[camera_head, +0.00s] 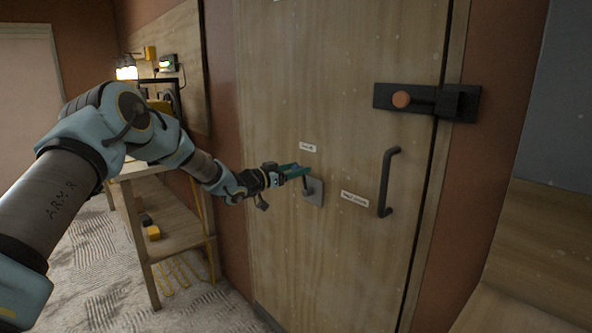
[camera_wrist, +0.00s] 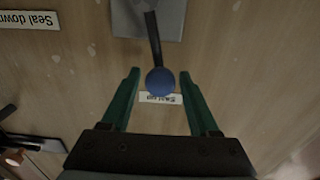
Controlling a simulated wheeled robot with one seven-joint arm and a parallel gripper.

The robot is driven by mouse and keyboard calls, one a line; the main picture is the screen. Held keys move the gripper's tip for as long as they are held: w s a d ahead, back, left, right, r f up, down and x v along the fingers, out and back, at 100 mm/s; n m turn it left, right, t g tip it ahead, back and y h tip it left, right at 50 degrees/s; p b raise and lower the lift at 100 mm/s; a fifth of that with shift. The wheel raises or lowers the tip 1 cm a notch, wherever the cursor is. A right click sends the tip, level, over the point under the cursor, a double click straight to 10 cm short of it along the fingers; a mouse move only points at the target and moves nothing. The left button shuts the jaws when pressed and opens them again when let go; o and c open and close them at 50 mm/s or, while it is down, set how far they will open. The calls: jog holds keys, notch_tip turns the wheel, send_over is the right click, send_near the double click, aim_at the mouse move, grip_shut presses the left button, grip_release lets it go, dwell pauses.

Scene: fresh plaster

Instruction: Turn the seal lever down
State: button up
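The seal lever is a dark rod with a round blue knob (camera_wrist: 160,82), mounted on a grey square plate (camera_head: 316,193) on the wooden door. The lever points up toward the "Seal up" label (camera_head: 307,147). The "Seal down" label (camera_head: 354,198) is to the right of the plate. My gripper (camera_head: 303,171) is at the lever, its green fingers open. In the wrist view the fingers stand on either side of the knob, with a gap on each side. The knob is largely hidden by the fingers in the head view.
A dark door handle (camera_head: 387,182) and a black latch with an orange knob (camera_head: 401,99) are to the right on the door (camera_head: 330,60). A wooden workbench (camera_head: 180,229) stands at left behind my arm. The door around the lever is flat and clear.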

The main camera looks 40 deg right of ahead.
grip_shut()
dwell(1.1)
